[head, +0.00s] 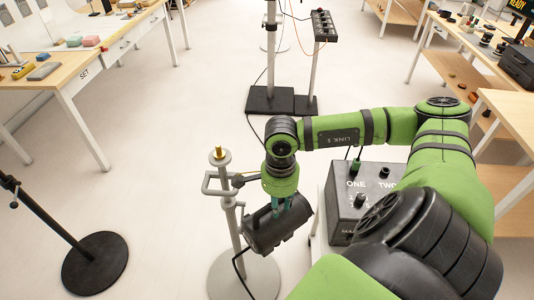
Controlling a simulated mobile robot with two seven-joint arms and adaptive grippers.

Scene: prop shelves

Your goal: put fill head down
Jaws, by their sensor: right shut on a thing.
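The fill head, a black cylindrical lamp head (270,232), hangs tilted below my right gripper (284,208) in the head view. The gripper points down, and its teal fingers are shut on the top of the lamp head. A grey stand (229,215) with a brass spigot on top (219,154) and a round base (222,277) stands just left of the lamp head. The head overlaps the stand's base in the picture; I cannot tell whether they touch. A dark cable runs down from the head. My left gripper is not in view.
A black control box (352,222) marked ONE and TWO stands right of the lamp head. A black round-based stand (94,258) is at lower left. Tables with props stand left (65,88) and right (510,115). A floor stand (270,98) is behind. The pale floor between is open.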

